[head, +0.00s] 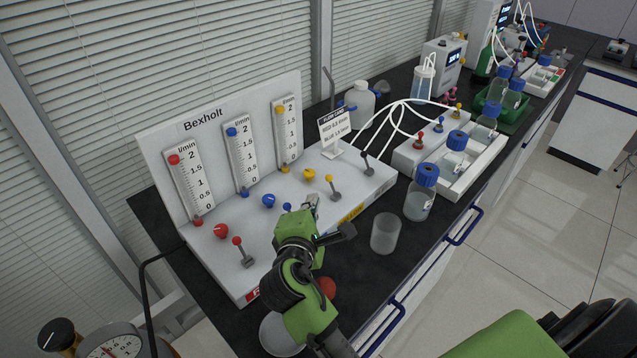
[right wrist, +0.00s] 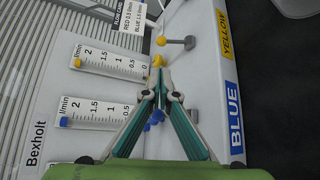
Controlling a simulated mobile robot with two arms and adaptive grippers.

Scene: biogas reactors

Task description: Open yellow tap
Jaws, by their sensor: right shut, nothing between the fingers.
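The white Bexholt panel (head: 160,150) carries red, blue and yellow controls. The yellow-tipped lever (head: 333,188) stands on its sloped front, with a round yellow knob (head: 309,174) to its left. In the right wrist view the yellow-tipped lever (right wrist: 178,41) lies above the fingertips, and the yellow knob (right wrist: 158,61) is just beyond them. My right gripper (head: 311,203) is shut and empty over the panel, by the blue controls and short of the yellow lever. In the right wrist view its fingertips (right wrist: 162,78) meet, partly hiding the blue lever (right wrist: 190,115). My left gripper is not in view.
The blue knob (head: 268,201) and red lever (head: 242,251) are to the left on the panel. An empty beaker (head: 384,233) and a blue-capped bottle (head: 420,193) stand in front.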

